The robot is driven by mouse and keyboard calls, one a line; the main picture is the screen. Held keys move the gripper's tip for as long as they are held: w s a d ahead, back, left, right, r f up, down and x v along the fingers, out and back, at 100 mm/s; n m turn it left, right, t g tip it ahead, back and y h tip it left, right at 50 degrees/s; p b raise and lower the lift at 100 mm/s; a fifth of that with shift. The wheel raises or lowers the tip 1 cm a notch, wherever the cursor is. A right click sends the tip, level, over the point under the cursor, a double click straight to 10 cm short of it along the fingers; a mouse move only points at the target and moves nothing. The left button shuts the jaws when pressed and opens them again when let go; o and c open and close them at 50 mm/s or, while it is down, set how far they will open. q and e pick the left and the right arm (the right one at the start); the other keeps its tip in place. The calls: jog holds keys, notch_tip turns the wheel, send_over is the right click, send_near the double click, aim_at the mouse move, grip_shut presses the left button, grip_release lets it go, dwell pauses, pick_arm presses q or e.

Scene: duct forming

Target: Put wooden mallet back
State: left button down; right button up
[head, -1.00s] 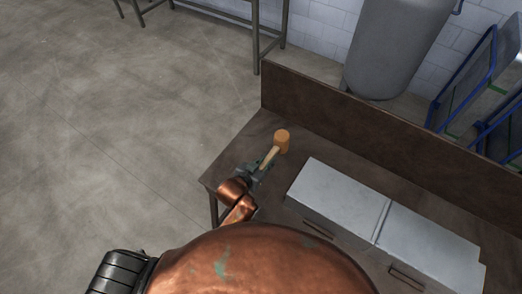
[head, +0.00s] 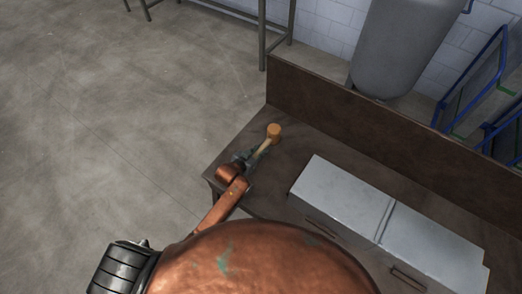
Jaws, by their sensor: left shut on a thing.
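The wooden mallet (head: 273,132) has an orange-brown head and a pale handle. It is over the left end of the brown workbench (head: 310,143), with its head pointing up and right, towards the back board. My left gripper (head: 252,156) is shut on the lower part of the mallet's handle. I cannot tell whether the mallet touches the bench top. My right gripper is not in view.
Grey metal drawer boxes (head: 345,192) stand on the bench to the right of the mallet. A brown back board (head: 370,130) runs along the bench's rear edge. A grey tank (head: 400,45) and blue-framed carts (head: 475,80) stand behind it. Bench top around the mallet is clear.

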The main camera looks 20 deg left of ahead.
pick_arm(q)
jog(key=shift+w, duration=0.1)
jog(key=c, duration=2.2)
grip_release()
jog(key=shift+f, duration=0.15)
jog(key=o, duration=0.4)
jog(key=shift+o, duration=0.2)
jog(key=v, duration=1.2)
jog(key=shift+p, duration=0.35)
